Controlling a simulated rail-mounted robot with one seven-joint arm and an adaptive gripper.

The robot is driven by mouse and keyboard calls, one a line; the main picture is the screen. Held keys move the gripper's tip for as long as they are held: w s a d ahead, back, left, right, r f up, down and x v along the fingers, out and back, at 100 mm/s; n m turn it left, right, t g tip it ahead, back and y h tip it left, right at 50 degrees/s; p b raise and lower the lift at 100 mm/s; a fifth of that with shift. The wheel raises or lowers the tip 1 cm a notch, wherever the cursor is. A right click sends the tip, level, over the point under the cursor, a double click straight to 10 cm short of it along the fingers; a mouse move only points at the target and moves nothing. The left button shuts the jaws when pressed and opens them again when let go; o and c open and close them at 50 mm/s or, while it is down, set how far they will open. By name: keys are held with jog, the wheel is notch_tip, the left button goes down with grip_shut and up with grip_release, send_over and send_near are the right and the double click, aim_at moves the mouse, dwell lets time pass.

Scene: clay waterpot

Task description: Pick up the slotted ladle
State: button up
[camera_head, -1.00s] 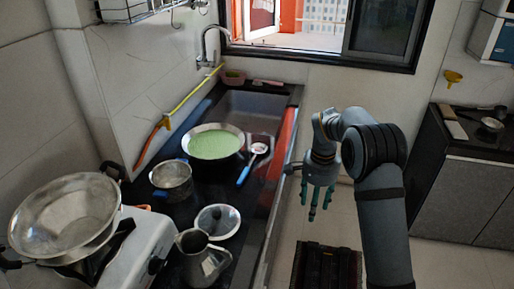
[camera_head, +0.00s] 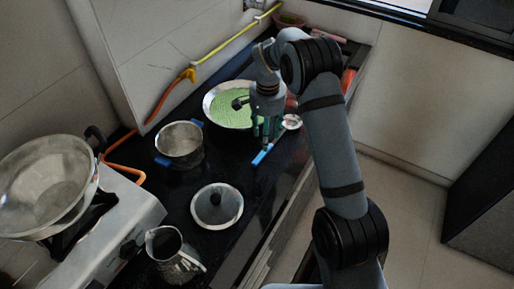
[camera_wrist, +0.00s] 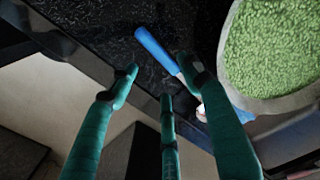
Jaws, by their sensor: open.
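The slotted ladle (camera_head: 262,154) lies on the black counter, its blue handle toward the front and its pale head (camera_head: 291,122) toward the back right. My gripper (camera_head: 266,138) is over the middle of the ladle, fingers pointing down, and hides part of it. In the wrist view my gripper (camera_wrist: 160,78) has its green fingers spread and empty. The ladle's blue handle (camera_wrist: 157,50) shows just beyond the fingertips, and one finger partly covers the rest. I cannot tell whether the fingers touch it.
A pan of green food (camera_head: 225,108) stands close to my gripper's left. A metal pot (camera_head: 180,145), a lid (camera_head: 217,206) and a metal jug (camera_head: 172,252) are on the counter. The counter's front edge runs close by on the right.

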jog(key=shift+f, duration=0.65)
jog(key=shift+w+d+f, duration=0.15)
jog(key=shift+d+f, duration=0.1)
jog(key=shift+f, duration=0.4)
jog(key=shift+w+f+p, duration=0.1)
jog(key=shift+f+p, duration=0.8)
jog(key=shift+f, duration=1.5)
jog(key=shift+a, duration=0.1)
jog(key=shift+c, duration=0.3)
jog(key=c, duration=1.1)
grip_shut()
